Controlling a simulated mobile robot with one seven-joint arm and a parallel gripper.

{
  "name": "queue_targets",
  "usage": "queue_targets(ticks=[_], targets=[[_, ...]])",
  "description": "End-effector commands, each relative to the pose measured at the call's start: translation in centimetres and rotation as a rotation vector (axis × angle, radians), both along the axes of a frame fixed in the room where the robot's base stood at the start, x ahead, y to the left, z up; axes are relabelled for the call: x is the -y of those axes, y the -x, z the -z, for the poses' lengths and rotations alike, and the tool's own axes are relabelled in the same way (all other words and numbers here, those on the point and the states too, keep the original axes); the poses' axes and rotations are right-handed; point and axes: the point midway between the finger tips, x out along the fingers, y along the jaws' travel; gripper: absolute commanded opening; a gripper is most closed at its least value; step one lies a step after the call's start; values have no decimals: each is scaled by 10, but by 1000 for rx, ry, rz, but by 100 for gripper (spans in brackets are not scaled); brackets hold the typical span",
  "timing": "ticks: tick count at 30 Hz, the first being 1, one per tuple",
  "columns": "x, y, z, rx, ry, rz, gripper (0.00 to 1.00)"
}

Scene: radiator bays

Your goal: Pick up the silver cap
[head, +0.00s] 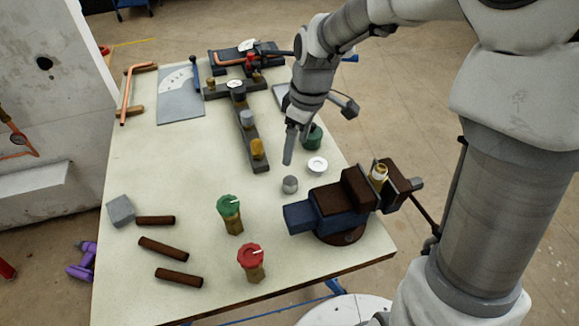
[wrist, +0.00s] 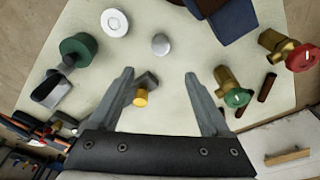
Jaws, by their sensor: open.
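The silver cap (head: 290,185) is a small grey cylinder standing on the pale tabletop, left of the blue and brown vise. In the wrist view the silver cap (wrist: 160,44) shows from above as a round disc, beyond the fingertips and about midway between them sideways. My gripper (wrist: 159,75) is open, with nothing between its fingers. In the head view my gripper (head: 289,148) hangs above the table, just behind the cap and apart from it; one finger hides the other.
The vise (head: 330,205) holding a brass fitting stands close to the cap. A white disc (head: 317,166) and a green part (head: 312,137) lie behind it. Green-topped (head: 229,212) and red-topped (head: 251,262) valves stand in front. A dark rack (head: 250,135) bears several caps.

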Motion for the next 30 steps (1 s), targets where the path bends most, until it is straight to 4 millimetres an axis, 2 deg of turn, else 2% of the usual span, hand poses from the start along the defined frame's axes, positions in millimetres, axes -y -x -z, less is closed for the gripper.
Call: queue_targets(ticks=[1, 3, 9, 16, 24, 30], targets=[[-2, 0, 15, -6, 0, -2, 81], [-4, -1, 30, -5, 0, -3, 81], [-8, -4, 62, -3, 1, 1, 81], [-9, -4, 76, -1, 0, 1, 81], [-10, -4, 116, -3, 1, 0, 81], [-11, -5, 123, 1, 0, 0, 81]])
